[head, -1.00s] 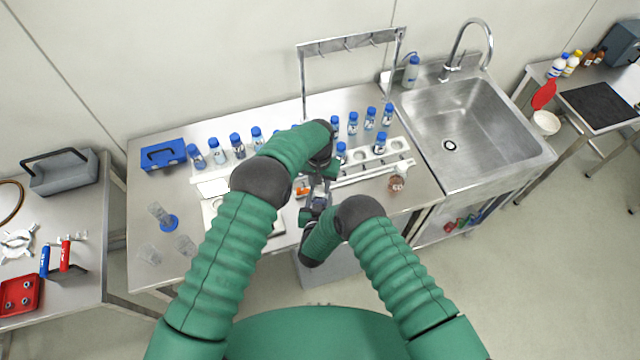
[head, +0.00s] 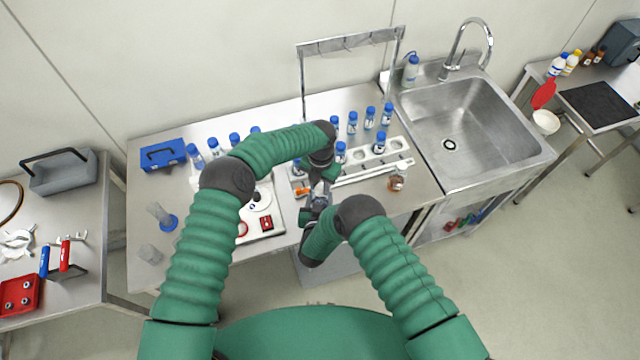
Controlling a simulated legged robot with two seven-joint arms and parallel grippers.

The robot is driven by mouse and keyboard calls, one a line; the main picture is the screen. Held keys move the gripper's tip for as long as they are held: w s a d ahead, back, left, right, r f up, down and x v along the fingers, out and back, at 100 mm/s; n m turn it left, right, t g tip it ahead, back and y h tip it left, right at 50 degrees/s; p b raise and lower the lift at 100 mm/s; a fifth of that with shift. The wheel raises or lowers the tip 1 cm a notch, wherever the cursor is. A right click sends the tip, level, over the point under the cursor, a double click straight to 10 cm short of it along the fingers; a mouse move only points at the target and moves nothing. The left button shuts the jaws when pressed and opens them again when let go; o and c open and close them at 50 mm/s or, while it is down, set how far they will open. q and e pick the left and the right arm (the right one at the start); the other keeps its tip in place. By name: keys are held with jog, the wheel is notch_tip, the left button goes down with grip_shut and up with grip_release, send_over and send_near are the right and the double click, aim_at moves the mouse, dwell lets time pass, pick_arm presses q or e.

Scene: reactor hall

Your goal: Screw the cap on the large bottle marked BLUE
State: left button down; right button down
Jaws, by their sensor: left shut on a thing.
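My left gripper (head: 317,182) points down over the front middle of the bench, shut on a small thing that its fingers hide. My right gripper (head: 309,214) is just in front of and below it, close to the bench's front edge. Something small and pale lies between the two grippers, too small to name, and whether the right jaws are closed on it is unclear. Several blue-capped bottles (head: 352,122) stand at the back of the bench; their labels are too small to read. I cannot pick out the large bottle marked BLUE or a loose cap.
A white rack (head: 393,146) lies right of the grippers. A white device (head: 268,226) with a red switch sits left of them, near a small orange thing (head: 302,191). A brown-topped jar (head: 397,183) stands at right. The sink (head: 480,130) is beyond it. Glassware (head: 150,254) stands at left.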

pick_arm(q)
jog(key=shift+w+r+m, duration=0.15)
jog(key=shift+w+m, duration=0.1)
jog(key=shift+m, duration=0.45)
pick_arm(e)
jog(key=shift+s+a, duration=0.1)
jog(key=shift+a, duration=0.1)
pick_arm(q)
jog(key=c, duration=1.3)
grip_release()
jog(key=shift+o, duration=1.2)
jog(key=shift+s, duration=0.15)
pick_arm(e)
jog(key=shift+d, duration=0.1)
pick_arm(q)
jog(key=shift+r, duration=0.1)
notch_tip(320, 180, up, 4)
jog(key=shift+r, duration=0.1)
jog(key=shift+c, duration=0.3)
